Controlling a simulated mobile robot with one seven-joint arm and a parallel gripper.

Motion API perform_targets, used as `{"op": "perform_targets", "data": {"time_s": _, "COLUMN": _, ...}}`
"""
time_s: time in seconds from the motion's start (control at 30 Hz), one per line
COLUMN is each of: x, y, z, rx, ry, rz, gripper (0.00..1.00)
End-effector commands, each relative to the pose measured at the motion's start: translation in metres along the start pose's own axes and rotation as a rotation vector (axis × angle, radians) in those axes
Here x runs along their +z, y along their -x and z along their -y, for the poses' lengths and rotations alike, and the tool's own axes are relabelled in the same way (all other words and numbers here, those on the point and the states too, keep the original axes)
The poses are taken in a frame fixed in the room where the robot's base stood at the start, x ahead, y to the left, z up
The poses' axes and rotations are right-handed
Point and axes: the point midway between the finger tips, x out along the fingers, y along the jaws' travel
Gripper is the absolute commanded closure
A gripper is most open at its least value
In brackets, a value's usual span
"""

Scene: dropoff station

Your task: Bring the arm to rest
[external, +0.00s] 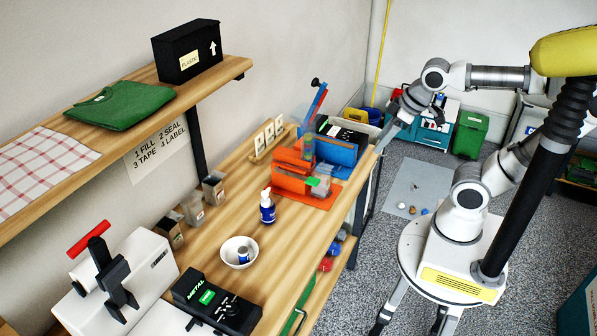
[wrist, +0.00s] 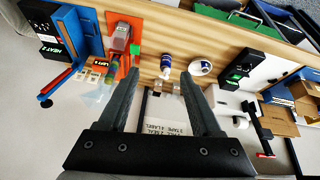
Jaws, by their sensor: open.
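My gripper (wrist: 161,72) fills the lower middle of the wrist view, its two dark fingers spread apart with nothing held between them. In the external view my arm's end (external: 391,122) hangs near the far right edge of the wooden workbench (external: 245,215), pointing down and left. Whether it clears the bench edge is hard to judge there. Past the fingertips in the wrist view are the bench top, a blue bottle (wrist: 166,65) and a white bowl (wrist: 201,67), all at a distance.
A shelf (external: 95,120) overhangs the left side with a black box (external: 187,55).

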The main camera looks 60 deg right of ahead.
Motion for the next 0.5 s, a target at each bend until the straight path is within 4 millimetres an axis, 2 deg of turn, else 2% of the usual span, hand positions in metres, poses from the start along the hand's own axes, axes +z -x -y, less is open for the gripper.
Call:
{"op": "perform_targets", "data": {"time_s": 0.1, "x": 0.02, "y": 0.001, "z": 0.001, "rx": -0.001, "ry": -0.081, "rz": -0.028, "gripper": 0.34}}
{"op": "perform_targets", "data": {"time_s": 0.2, "x": 0.028, "y": 0.0, "z": 0.002, "rx": -0.002, "ry": -0.118, "rz": -0.038, "gripper": 0.34}}
{"op": "perform_targets", "data": {"time_s": 0.5, "x": 0.031, "y": -0.001, "z": 0.002, "rx": -0.004, "ry": -0.131, "rz": -0.039, "gripper": 0.34}}
